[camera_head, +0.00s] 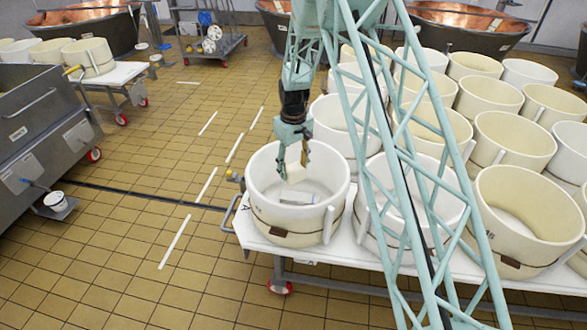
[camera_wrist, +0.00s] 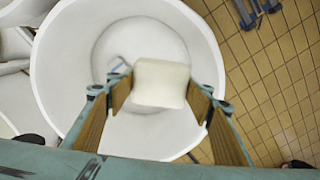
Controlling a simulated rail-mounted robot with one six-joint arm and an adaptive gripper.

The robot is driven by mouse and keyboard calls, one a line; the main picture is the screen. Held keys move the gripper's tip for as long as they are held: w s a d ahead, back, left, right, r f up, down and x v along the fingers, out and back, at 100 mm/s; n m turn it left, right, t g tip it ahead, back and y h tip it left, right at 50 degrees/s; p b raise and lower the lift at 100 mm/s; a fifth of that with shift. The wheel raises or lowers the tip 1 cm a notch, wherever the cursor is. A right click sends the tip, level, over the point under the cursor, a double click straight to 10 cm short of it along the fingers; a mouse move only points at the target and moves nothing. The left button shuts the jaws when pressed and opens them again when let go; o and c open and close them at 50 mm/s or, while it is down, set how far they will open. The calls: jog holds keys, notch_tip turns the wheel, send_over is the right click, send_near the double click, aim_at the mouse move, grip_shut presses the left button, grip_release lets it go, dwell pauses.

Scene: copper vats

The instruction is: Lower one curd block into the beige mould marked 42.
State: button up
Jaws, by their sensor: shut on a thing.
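My gripper (camera_head: 294,160) is shut on a white curd block (camera_wrist: 160,83), which sits between its two wood-faced fingers in the wrist view. The block (camera_head: 296,173) also shows partly in the head view. Gripper and block are over the opening of a round off-white mould (camera_head: 331,215) at the front left of the white table. The wrist view shows the mould's rim (camera_wrist: 45,70) around the block and its pale floor beyond. I cannot tell the block's height above the floor. A marking 42 is not readable on any mould.
Several cream and white moulds crowd the table (camera_head: 350,243) to the right; one beige mould (camera_head: 512,190) stands at the front right. A pale blue-edged thing (camera_head: 297,198) lies inside the mould beneath me. Copper vats (camera_head: 455,25) stand behind. Tiled floor at left is mostly clear.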

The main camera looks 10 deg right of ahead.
jog(key=shift+f+b, duration=0.35)
jog(key=shift+f, duration=1.2)
jog(key=shift+f+b, duration=7.3)
jog(key=shift+f, duration=6.3)
jog(key=shift+f+b, duration=0.5)
jog(key=shift+f, duration=0.35)
